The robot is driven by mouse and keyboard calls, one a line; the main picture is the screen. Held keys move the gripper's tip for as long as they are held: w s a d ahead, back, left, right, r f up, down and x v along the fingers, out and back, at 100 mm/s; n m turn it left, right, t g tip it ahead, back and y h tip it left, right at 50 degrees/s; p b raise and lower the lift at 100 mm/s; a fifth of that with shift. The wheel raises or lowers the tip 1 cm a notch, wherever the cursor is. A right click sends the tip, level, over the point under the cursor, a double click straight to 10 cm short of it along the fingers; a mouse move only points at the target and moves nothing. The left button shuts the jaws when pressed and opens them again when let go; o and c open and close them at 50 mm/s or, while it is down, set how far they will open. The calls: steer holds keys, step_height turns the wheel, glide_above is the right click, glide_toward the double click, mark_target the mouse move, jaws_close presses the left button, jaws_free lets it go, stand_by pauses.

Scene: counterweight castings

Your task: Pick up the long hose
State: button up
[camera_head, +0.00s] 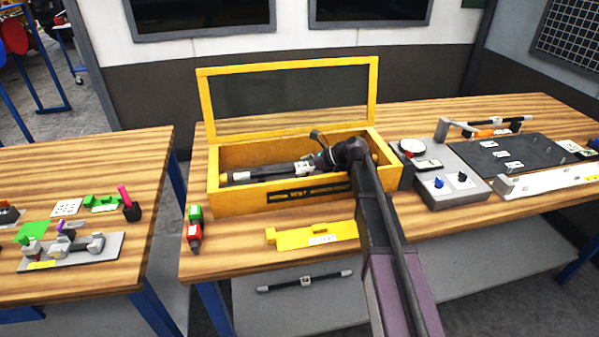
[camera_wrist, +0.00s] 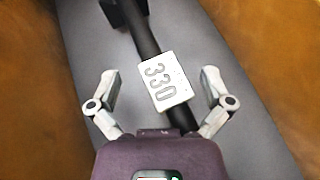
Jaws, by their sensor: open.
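A long black hose (camera_head: 268,174) lies in the open yellow-framed wooden box (camera_head: 232,204), on a dark grey bed. In the wrist view the hose (camera_wrist: 145,38) runs from the upper left to the lower middle and carries a white plate (camera_wrist: 165,82) marked 330. My gripper (camera_wrist: 159,75) is open, with one finger on each side of the plate and visible gaps to both. Its body hides the near end of the hose. In the head view my gripper (camera_head: 318,161) is inside the box, partly hidden by my arm.
The box's glazed lid (camera_head: 290,100) stands up behind. A similar black bar (camera_head: 305,282) lies on the lower shelf. A yellow plate (camera_head: 318,236) and green and red items (camera_head: 194,228) lie in front. A grey control panel (camera_head: 445,185) stands right.

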mark_target(301, 165)
steer(key=shift+c, duration=0.2)
stand_by(0.3)
steer(key=c, duration=1.3)
steer(key=shift+c, duration=0.2)
steer(key=shift+r+p, duration=0.25)
steer(key=shift+p, duration=0.05)
step_height(301, 165, up, 10)
steer(key=p, duration=0.9)
steer(key=shift+f, duration=0.25)
jaws_close()
steer(key=shift+a, duration=0.15)
